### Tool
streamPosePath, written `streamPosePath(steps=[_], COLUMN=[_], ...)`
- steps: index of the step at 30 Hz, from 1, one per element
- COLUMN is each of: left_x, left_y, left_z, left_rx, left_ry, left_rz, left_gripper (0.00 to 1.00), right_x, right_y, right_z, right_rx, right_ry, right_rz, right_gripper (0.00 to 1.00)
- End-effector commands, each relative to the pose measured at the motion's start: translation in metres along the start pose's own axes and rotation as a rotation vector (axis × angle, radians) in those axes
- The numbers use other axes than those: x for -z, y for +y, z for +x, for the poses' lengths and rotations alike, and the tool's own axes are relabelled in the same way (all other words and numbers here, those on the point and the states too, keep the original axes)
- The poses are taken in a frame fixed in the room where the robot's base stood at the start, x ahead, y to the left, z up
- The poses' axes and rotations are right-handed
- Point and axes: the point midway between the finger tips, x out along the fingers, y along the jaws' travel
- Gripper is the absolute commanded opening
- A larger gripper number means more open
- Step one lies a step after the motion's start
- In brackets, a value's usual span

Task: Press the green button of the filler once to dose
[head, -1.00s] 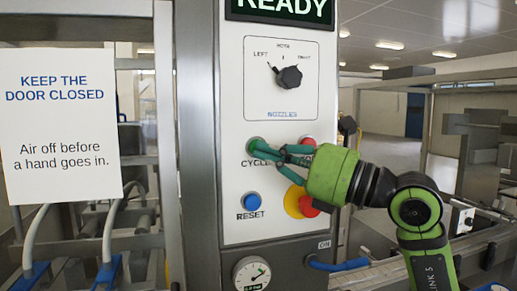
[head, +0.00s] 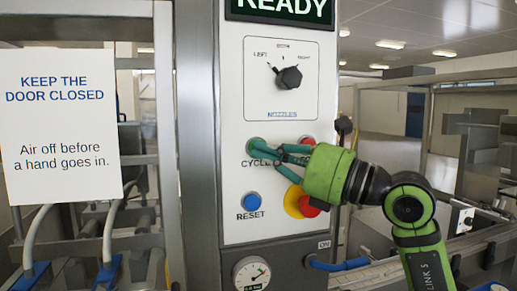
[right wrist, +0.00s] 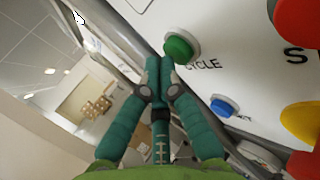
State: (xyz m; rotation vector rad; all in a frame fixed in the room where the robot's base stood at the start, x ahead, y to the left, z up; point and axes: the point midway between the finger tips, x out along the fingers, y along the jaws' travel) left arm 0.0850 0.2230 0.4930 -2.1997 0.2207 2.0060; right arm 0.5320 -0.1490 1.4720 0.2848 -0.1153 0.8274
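The green button (head: 254,145), above the word CYCLE on the filler's white panel (head: 235,180), is partly covered by my right gripper's fingertips in the head view. My right gripper (head: 262,151) has its teal fingers drawn together, with nothing seen between them. In the right wrist view the green button (right wrist: 180,48) shows just right of the closed fingertips (right wrist: 160,62). The tips are at or very near the button; I cannot tell whether they touch it or whether it is pressed in. The display (head: 280,9) reads READY. My left gripper is not in view.
A blue RESET button (head: 252,202) is below. A red button (head: 307,141) and a red stop knob on yellow (head: 297,202) sit close by my right gripper. A nozzle selector (head: 289,77) is above, pointing to LEFT. A door sign (head: 60,125) hangs at left.

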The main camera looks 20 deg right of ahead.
Motion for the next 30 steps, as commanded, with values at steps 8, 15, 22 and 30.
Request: streamPosePath(steps=[8, 15, 22, 30], left_x=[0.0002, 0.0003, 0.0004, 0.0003], left_y=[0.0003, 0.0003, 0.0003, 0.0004], left_z=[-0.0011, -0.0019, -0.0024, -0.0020], left_rx=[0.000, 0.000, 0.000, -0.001], left_ry=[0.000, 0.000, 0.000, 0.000], left_rz=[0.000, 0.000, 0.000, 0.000], left_gripper=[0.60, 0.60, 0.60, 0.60], right_x=[-0.0001, 0.0000, 0.0000, 0.0000], right_y=[-0.0024, -0.0043, -0.0061, -0.0059], right_z=[0.0027, 0.0048, 0.0064, 0.0060], right_rx=[-0.001, -0.001, -0.001, 0.000], right_ry=[0.001, 0.001, 0.000, 0.000], right_rz=[0.001, 0.001, 0.001, 0.000], right_gripper=[0.00, 0.00, 0.00, 0.00])
